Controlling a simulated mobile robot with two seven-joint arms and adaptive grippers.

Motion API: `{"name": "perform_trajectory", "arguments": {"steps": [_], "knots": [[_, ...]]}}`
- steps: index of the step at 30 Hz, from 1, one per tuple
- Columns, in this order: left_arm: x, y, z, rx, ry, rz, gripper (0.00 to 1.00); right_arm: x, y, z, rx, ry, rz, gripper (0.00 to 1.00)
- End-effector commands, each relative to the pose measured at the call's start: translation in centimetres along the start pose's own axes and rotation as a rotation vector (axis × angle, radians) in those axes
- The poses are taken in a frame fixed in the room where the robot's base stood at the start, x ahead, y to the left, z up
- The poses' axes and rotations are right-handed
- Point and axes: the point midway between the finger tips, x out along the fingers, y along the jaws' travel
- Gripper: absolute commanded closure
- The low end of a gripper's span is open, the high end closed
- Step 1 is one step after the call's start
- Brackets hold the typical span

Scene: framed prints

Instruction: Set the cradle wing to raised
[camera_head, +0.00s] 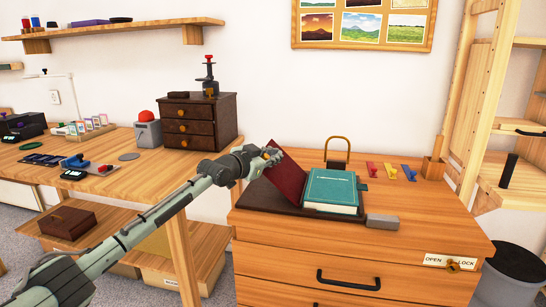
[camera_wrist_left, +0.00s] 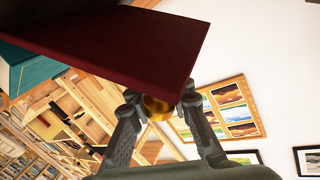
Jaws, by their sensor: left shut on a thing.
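The cradle (camera_head: 277,200) is a dark base on top of the wooden drawer cabinet. Its dark red wing (camera_head: 287,180) stands tilted up at a steep angle on the left side. It also fills the top of the left wrist view (camera_wrist_left: 120,38). My left gripper (camera_head: 270,154) is at the wing's upper edge, shut on a round brass knob (camera_wrist_left: 157,107) there. A teal book (camera_head: 332,188) lies on the cradle to the right of the wing. It partly shows in the left wrist view (camera_wrist_left: 25,70). My right gripper is not in view.
A brass loop (camera_head: 337,149) stands behind the book. Red, yellow and blue pieces (camera_head: 390,171) lie to its right. A grey block (camera_head: 382,222) is at the cradle's front right corner. A dark drawer box (camera_head: 200,120) stands on the left table.

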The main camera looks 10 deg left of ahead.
Motion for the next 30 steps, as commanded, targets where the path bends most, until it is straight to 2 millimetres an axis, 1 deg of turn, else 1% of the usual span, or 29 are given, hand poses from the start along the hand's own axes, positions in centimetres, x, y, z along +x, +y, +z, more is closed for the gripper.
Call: {"name": "perform_trajectory", "arguments": {"steps": [1,9,10,15,21,25,28,30], "knots": [[0.1,0.6,0.2,-0.004,-0.003,0.008,1.0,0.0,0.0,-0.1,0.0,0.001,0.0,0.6],[0.1,0.7,0.4,-0.004,-0.005,0.01,1.0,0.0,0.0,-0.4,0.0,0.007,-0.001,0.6],[0.1,0.7,0.4,-0.004,-0.006,0.01,0.83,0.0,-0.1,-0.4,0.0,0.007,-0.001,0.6],[0.1,0.6,0.4,-0.003,-0.006,0.008,0.63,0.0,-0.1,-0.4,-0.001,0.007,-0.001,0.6],[0.1,0.3,0.3,-0.002,-0.004,0.005,0.63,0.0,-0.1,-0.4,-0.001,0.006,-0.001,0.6],[-0.2,0.3,0.3,-0.002,-0.004,0.004,0.63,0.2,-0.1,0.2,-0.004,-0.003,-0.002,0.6],[-1.0,0.3,0.3,-0.002,-0.004,0.005,0.63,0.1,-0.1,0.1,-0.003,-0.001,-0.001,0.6],[-2.1,0.3,0.4,-0.001,-0.004,0.005,0.63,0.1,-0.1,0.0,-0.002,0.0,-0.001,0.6]]}}
